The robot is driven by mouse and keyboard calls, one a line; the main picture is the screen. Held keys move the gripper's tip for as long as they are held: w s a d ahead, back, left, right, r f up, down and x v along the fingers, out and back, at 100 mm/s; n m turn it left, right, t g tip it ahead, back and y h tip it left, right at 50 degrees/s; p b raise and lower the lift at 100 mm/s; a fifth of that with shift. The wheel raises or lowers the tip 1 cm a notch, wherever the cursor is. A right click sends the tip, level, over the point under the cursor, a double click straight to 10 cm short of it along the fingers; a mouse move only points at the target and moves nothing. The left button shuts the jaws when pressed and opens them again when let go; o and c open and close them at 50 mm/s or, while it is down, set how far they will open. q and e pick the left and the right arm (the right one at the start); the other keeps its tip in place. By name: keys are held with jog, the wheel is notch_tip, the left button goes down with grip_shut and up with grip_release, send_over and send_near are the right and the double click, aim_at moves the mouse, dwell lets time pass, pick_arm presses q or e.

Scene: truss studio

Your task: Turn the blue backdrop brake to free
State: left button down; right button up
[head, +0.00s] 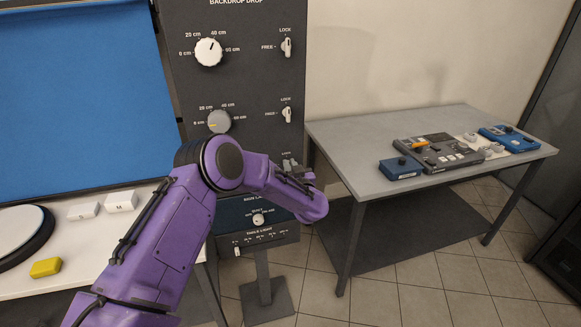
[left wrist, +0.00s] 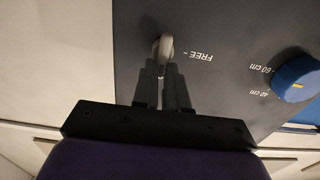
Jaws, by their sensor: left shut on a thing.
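The blue backdrop brake (left wrist: 163,44) is a small pale lever on the dark panel (left wrist: 225,25), level with the printed word FREE in the left wrist view. My left gripper (left wrist: 163,72) is shut on this lever, its two dark fingers close together around it. Whether the lever points to LOCK or FREE is not clear. The blue knob (left wrist: 297,79) is at the right of the left wrist view. In the head view my purple left arm hides the blue knob, and the left gripper (head: 290,166) covers most of the lever. My right gripper is in neither view.
Above on the panel are a white knob (head: 208,51) with its brake (head: 287,47), and a grey knob (head: 219,121) with its brake (head: 287,114). A grey table (head: 345,150) with control boxes stands at right. A blue backdrop (head: 80,95) hangs at left.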

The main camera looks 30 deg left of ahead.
pick_arm(q)
jog(key=n+b, duration=0.5)
jog(key=s+a+f+n+b, duration=0.1)
jog(key=n+b, duration=0.4)
jog(key=f+n+b, duration=0.1)
jog(key=n+b, duration=0.4)
jog(key=b, duration=0.1)
jog(key=shift+s+a+n, duration=0.15)
jog(key=shift+s+n, duration=0.05)
jog(key=shift+n, duration=0.1)
jog(key=shift+n+b, duration=1.15)
jog(key=shift+n, duration=0.05)
jog(key=shift+r, duration=0.1)
jog(key=c, duration=1.2)
grip_release()
jog(key=shift+o, duration=0.2)
